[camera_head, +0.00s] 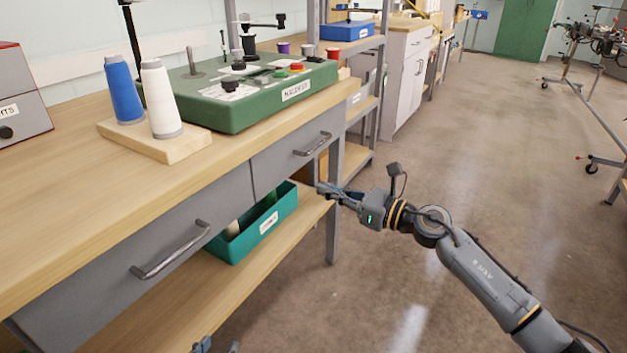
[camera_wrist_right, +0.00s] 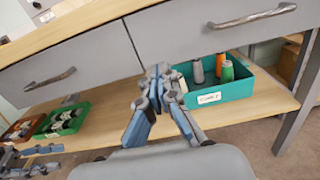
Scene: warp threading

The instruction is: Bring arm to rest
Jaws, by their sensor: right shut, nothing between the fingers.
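My right arm (camera_head: 485,275) reaches in from the lower right in the head view. Its right gripper (camera_head: 324,189) is in front of the bench, near the end of the drawer row and clear of the teal bin. In the right wrist view the right gripper (camera_wrist_right: 158,76) has its fingertips together with nothing between them. My left gripper (camera_head: 218,347) shows only its two fingertips at the bottom edge of the head view, apart and empty. The left gripper also shows at the left edge of the right wrist view (camera_wrist_right: 45,160).
The wooden bench (camera_head: 60,225) has grey drawers with bar handles (camera_head: 172,262). On it stand a blue and a white cone (camera_head: 160,100) and a green machine (camera_head: 240,110). A teal bin (camera_head: 262,238) with spools sits on the lower shelf. Open floor (camera_head: 480,150) lies right.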

